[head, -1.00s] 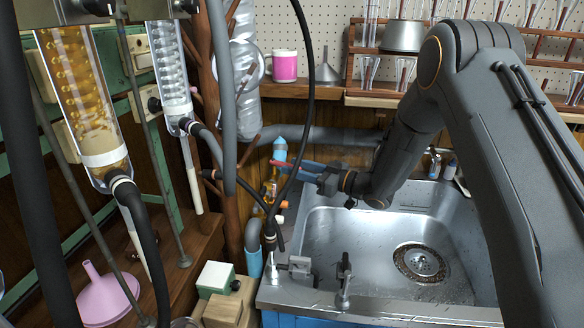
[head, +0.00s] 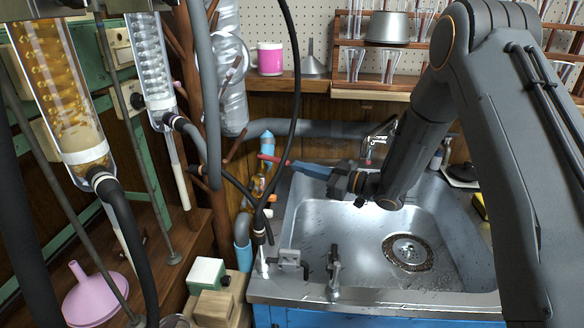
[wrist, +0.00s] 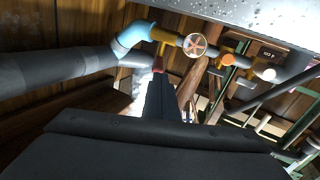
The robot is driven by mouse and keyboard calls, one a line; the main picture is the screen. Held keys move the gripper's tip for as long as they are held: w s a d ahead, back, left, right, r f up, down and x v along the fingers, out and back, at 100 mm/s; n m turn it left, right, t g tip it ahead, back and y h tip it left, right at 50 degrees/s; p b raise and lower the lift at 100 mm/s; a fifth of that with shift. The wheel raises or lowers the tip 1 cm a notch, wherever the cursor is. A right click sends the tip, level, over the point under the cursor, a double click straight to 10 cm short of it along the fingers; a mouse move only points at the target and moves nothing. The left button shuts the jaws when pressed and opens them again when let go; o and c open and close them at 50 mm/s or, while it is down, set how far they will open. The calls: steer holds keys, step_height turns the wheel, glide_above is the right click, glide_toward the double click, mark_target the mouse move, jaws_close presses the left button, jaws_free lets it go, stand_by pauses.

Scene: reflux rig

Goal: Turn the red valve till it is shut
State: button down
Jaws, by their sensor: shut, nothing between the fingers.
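The red valve handle (head: 272,158) is a thin bar at the pipework left of the sink, pointing right toward my gripper. In the wrist view a small red part of it (wrist: 158,66) shows just beyond my fingertips, beside the brass fitting and blue elbow. Most of the handle is hidden there by my fingers. My gripper (head: 293,165) is shut and empty, its fingers pointing left at the handle. I cannot tell whether the tips touch it.
The grey pipe (wrist: 70,68) runs into a blue elbow (wrist: 134,37). Orange fittings (wrist: 228,60) sit past the handwheel. A black hose (head: 294,90) hangs in front of the pipework. The steel sink (head: 350,290) lies below my arm, with open space over its basin.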

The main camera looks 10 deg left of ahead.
mark_target(279, 161)
steer(key=s+d+n+t+h+p, duration=0.15)
steer(key=s+n+t+p, duration=0.35)
steer(key=s+n, duration=0.7)
steer(key=w+a, duration=0.2)
steer(key=w+a+n+p, duration=0.1)
steer(key=w+a, duration=0.1)
steer(key=a, duration=0.1)
steer(key=w+a+n+g+p, duration=0.1)
steer(key=w+a, duration=0.2)
steer(key=shift+a+f, duration=0.1)
steer(key=shift+f, duration=0.2)
steer(key=w, duration=0.1)
steer(key=w+d, duration=0.1)
steer(key=w, duration=0.1)
steer(key=shift+w+p, duration=0.15)
steer(key=shift+p, duration=0.25)
steer(key=shift+w, duration=0.45)
steer(key=shift+d, duration=0.1)
